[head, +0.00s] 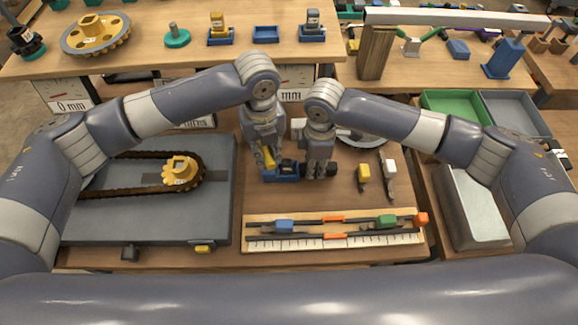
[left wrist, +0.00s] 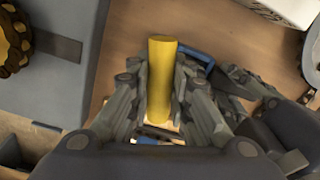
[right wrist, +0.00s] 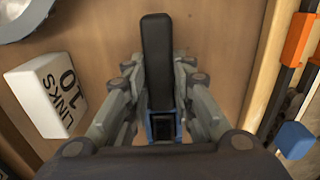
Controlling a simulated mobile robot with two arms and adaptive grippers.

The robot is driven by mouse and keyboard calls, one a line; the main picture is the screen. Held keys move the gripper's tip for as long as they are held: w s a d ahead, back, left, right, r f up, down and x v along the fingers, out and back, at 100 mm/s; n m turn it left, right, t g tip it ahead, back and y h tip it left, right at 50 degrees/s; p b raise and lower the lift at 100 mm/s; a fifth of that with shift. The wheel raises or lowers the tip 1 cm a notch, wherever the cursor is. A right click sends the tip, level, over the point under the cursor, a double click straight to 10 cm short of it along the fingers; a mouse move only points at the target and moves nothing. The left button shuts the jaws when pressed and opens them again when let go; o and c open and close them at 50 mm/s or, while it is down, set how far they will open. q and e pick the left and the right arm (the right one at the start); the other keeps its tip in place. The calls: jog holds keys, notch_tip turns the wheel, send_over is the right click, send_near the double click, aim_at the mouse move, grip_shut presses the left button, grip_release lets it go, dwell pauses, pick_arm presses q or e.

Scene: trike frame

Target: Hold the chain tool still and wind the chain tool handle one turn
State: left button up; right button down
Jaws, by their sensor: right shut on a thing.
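The chain tool has a blue body (head: 285,172) on the bench near the middle, between my two grippers. A yellow cylindrical handle (left wrist: 162,80) stands up in the left wrist view, and it shows as a yellow bit (head: 268,158) in the head view. My left gripper (left wrist: 162,85) has its fingers on both sides of the yellow handle, with what look like narrow gaps. My right gripper (right wrist: 158,85) is shut on the tool's black bar (right wrist: 157,60), whose near end meets a blue part (right wrist: 163,125). The fingers hide much of the tool.
A grey board (head: 150,222) with a chain (head: 125,193) and yellow sprocket (head: 181,173) lies at left. A ruler board (head: 335,240) with sliders lies in front. A yellow-tipped tool (head: 363,173) lies to the right. A white block (right wrist: 47,92) stands beside the right gripper.

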pick_arm(q)
jog(key=o, duration=0.5)
jog(key=shift+r, duration=0.15)
jog(key=shift+r, duration=4.6)
jog(key=shift+c, duration=0.5)
jog(key=shift+f, duration=4.8)
